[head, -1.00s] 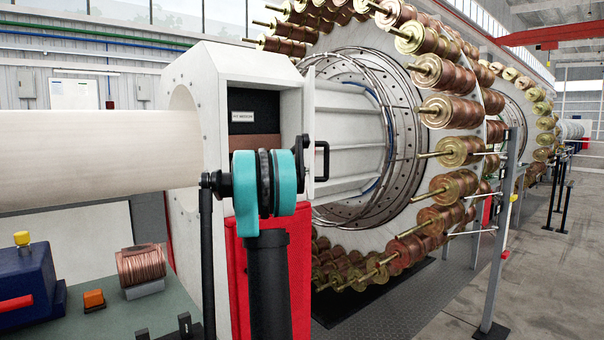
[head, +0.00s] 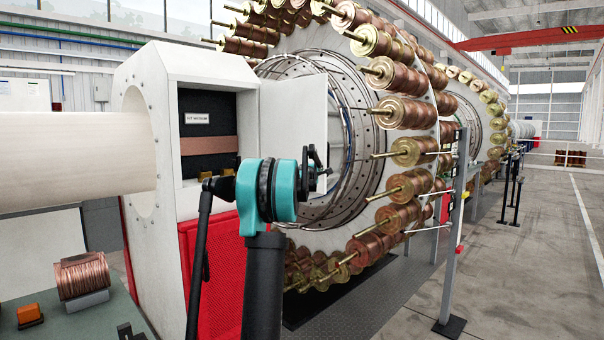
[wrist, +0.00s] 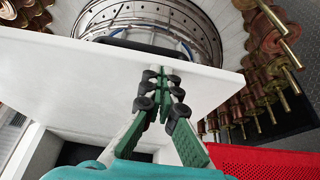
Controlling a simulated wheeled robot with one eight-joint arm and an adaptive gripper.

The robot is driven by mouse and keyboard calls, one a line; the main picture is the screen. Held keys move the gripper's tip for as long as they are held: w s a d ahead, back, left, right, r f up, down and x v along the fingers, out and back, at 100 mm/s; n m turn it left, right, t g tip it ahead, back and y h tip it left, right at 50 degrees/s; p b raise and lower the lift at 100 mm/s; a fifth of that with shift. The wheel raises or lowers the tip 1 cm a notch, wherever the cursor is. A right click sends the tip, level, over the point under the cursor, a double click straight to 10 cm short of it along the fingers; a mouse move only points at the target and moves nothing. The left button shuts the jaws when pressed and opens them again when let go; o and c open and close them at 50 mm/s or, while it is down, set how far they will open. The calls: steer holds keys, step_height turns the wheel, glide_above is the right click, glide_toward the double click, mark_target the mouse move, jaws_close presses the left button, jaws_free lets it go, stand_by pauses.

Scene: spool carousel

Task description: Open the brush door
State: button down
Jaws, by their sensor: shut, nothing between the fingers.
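The brush door (head: 292,110) is a white panel swung out to the right of its housing (head: 215,64), with its inner face in view. The open compartment (head: 208,120) shows a dark interior, a label and a copper-coloured band. My gripper (head: 316,158) is in front of the door near its free edge. In the wrist view, the shut, empty fingers (wrist: 162,76) lie over the inner face of the door (wrist: 75,85), close to its edge; contact is unclear. A dark handle (wrist: 150,46) shows partly beyond that edge.
A large carousel ring with copper spools (head: 405,109) stands behind and right of the door. A red mesh panel (head: 222,265) is below the compartment. A bench with a copper coil (head: 82,275) is at the lower left. Floor (head: 530,270) at the right is clear.

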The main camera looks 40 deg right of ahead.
steer(key=d, duration=1)
steer(key=shift+w+d, duration=0.15)
steer(key=shift+w, duration=0.25)
